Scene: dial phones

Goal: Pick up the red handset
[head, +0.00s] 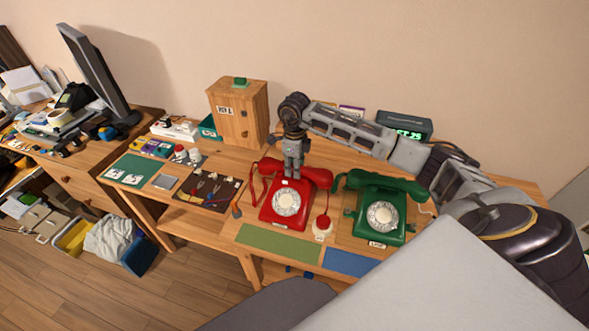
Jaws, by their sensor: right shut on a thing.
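The red dial phone (285,207) stands on the wooden table, with its red handset (318,176) lying across the top or just above it; I cannot tell whether they touch. My right gripper (292,172) reaches in from the right, points down and is shut on the red handset near its middle. The gripper hides part of the handset. A green dial phone (379,216) with its green handset (384,182) in place stands to the right. My left gripper is not in view.
A wooden cabinet (238,112) stands behind, to the left. A digital clock (405,125) is at the back right, behind my right arm. Green (278,242) and blue (348,262) mats lie at the front edge. A tool mat (183,195) lies left.

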